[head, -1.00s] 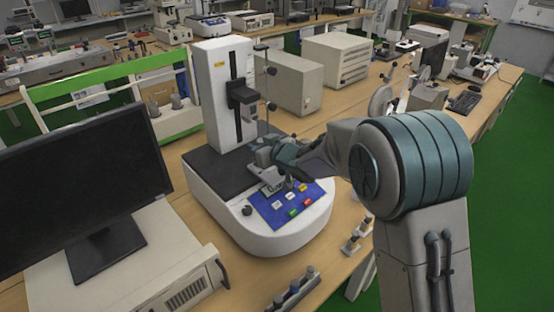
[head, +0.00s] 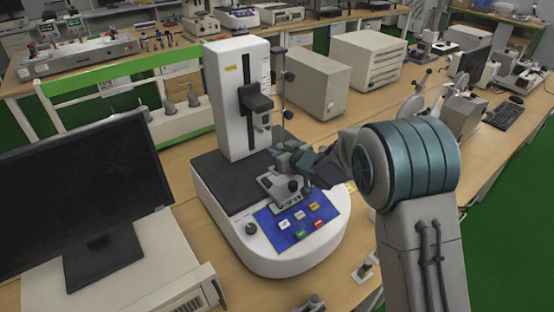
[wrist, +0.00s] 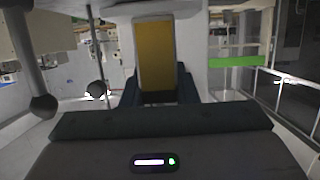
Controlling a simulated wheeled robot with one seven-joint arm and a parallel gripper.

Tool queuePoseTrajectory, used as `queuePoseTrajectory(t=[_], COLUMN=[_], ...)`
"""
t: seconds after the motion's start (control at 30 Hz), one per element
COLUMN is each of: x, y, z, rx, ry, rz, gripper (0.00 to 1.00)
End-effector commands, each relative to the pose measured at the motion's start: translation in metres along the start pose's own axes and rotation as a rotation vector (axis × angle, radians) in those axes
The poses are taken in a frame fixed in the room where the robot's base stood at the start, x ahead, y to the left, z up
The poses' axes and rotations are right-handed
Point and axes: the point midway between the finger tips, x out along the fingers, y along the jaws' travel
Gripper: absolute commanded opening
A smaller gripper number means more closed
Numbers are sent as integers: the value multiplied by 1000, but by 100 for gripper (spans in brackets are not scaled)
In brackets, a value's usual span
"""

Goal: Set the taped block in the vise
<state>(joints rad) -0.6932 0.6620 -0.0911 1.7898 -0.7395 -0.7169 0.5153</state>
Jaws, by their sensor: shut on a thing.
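The taped block (wrist: 155,55) is upright in the wrist view, with a yellow-brown face and grey edges. My gripper (wrist: 158,96) is shut on its lower end. In the head view my gripper (head: 279,152) is over the test machine's base, in front of its column. The block cannot be made out there. The small grey vise (head: 277,187) sits on the machine's base behind the blue button panel, just below my gripper. My gripper partly covers it, and I cannot tell whether the block touches it.
The white test machine's column (head: 230,130) stands behind my gripper, with a dark head (head: 257,97) above the base. A monitor (head: 90,195) stands at the left. Grey boxes (head: 318,82) stand behind on the bench.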

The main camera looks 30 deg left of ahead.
Motion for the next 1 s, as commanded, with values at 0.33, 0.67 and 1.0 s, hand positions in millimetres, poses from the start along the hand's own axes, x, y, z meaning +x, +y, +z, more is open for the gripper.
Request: queuePoseTrajectory(t=[0.33, 0.67, 1.0], x=[11, 12, 12], y=[-4, -4, -5], z=[31, 35, 34], rx=[-2, -2, -2], ry=[2, 1, 0], rz=[-6, -6, -7], gripper=[0, 29, 48])
